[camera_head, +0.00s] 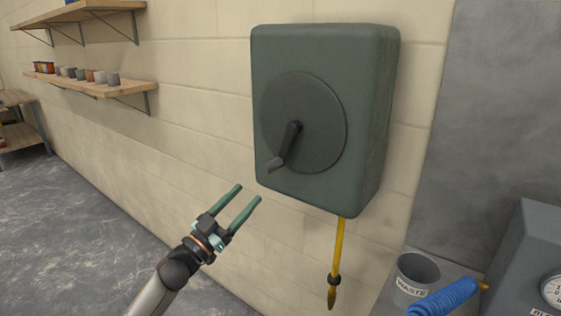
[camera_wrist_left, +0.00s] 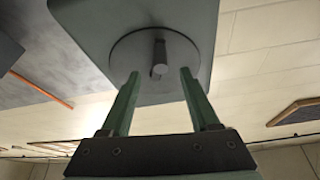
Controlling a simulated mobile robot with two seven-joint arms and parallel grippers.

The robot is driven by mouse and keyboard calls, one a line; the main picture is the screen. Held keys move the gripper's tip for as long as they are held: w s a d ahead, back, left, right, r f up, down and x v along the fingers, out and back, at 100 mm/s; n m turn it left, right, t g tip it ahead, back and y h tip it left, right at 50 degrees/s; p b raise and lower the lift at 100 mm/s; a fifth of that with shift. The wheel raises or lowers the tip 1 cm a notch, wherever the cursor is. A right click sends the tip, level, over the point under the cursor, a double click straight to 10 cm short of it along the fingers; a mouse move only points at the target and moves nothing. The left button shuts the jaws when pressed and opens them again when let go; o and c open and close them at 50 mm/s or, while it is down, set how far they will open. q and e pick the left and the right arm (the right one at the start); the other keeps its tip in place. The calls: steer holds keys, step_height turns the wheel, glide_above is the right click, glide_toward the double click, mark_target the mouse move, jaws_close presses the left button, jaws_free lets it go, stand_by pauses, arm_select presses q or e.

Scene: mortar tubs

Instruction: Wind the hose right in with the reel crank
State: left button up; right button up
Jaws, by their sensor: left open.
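The hose reel (camera_head: 372,110) is a dark green box on the block wall, with a round disc (camera_head: 325,110) on its front. The crank (camera_head: 289,145) runs from the disc's centre down and left to a stubby handle (camera_head: 275,164). A yellow hose (camera_head: 338,250) hangs below the box and ends in a nozzle. My left gripper (camera_head: 251,193) is open and empty, below and left of the crank, apart from it. In the left wrist view the crank handle (camera_wrist_left: 159,70) shows beyond and between the open fingers (camera_wrist_left: 156,85). My right gripper is not in view.
Wall shelves (camera_head: 95,85) with small pots are at the upper left. The floor at the left is clear.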

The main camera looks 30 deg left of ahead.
mark_target(272, 165)
arm_select(q)
steer(key=p+x, duration=0.1)
steer(key=x, duration=1)
steer(key=shift+w+r+p, duration=0.2)
steer(key=shift+r+p, duration=0.05)
steer(key=shift+p, duration=0.05)
steer(key=shift+c, duration=0.4)
jaws_close()
steer(key=shift+a, duration=0.1)
stand_by(0.5)
